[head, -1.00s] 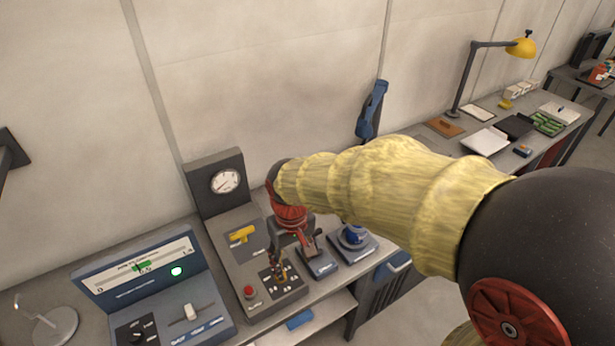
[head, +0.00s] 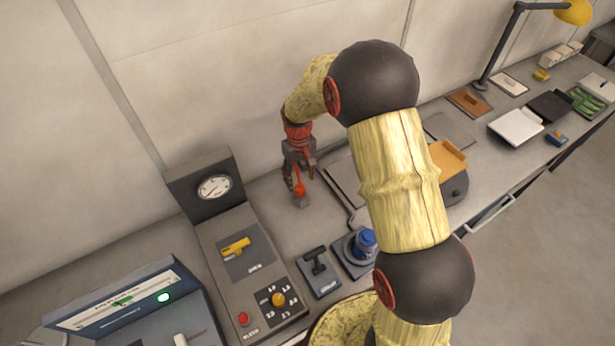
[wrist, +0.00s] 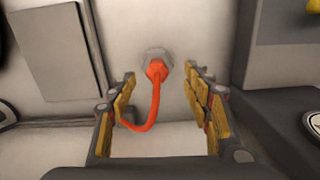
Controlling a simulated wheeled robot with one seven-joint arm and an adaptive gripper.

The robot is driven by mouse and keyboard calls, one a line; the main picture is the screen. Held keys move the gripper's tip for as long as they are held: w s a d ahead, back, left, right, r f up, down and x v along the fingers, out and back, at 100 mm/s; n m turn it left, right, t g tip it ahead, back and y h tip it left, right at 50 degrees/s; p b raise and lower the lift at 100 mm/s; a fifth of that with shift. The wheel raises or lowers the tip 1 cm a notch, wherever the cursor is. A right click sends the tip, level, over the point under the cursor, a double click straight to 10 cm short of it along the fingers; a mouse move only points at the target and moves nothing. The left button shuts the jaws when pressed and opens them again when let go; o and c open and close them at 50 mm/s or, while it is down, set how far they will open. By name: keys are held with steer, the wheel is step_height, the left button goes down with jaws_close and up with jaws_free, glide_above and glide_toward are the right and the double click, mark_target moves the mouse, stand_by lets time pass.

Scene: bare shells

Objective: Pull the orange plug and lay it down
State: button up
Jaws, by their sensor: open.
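The orange plug (wrist: 156,70) sits in a grey hexagonal socket (wrist: 158,54) in the wrist view, with its orange cord (wrist: 152,112) curving down from it. In the head view the plug (head: 299,189) shows small and orange-red near the wall, above the grey socket (head: 301,203). My gripper (wrist: 160,79) is open, with one finger on each side of the plug and a gap to both. It also shows in the head view (head: 295,186), over the plug. How far the fingertips reach along the plug I cannot tell.
A console with a gauge (head: 214,187), a yellow handle (head: 236,246) and an orange knob (head: 278,299) stands left of the plug. A black lever box (head: 318,272) and a blue knob unit (head: 362,244) stand in front. Bare bench (head: 268,205) lies around the socket.

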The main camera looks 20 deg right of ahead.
mark_target(300, 187)
steer(key=shift+w+d+r, duration=0.15)
steer(key=shift+w+r, duration=0.1)
steer(key=shift+w, duration=0.6)
steer(key=shift+s, duration=0.1)
steer(key=shift+f+b, duration=2.6)
steer(key=shift+f, duration=1.9)
steer(key=shift+c, duration=1.2)
jaws_close()
steer(key=shift+r, duration=0.25)
